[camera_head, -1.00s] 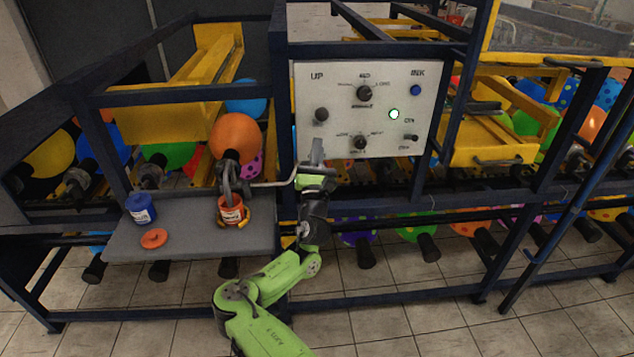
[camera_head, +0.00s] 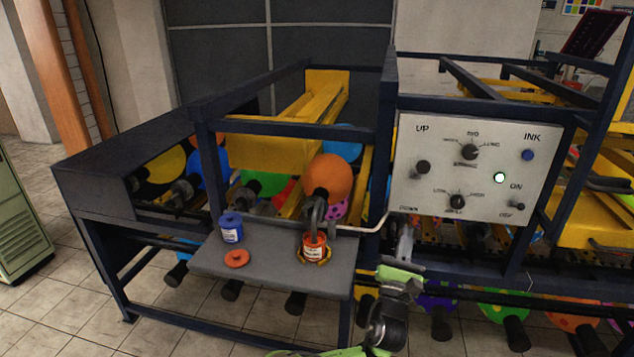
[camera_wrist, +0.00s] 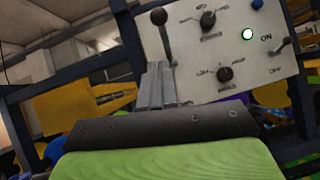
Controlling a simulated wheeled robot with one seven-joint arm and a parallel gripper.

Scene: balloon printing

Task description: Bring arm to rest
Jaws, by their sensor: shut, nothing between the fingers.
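My gripper (camera_head: 404,243) is in front of the machine, just below the white control panel (camera_head: 465,170). It is shut and empty. It also shows in the wrist view (camera_wrist: 158,88), its fingers together below the panel's left lever (camera_wrist: 161,30). In that view the fingers overlap the panel's lower left edge; I cannot tell how wide the gap to the panel is. My green arm reaches up from the bottom of the head view. The green light (camera_head: 527,155) on the panel is lit.
Dark blue frame bars (camera_head: 388,130) stand close to my arm. A green cabinet (camera_head: 22,225) stands at far left.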

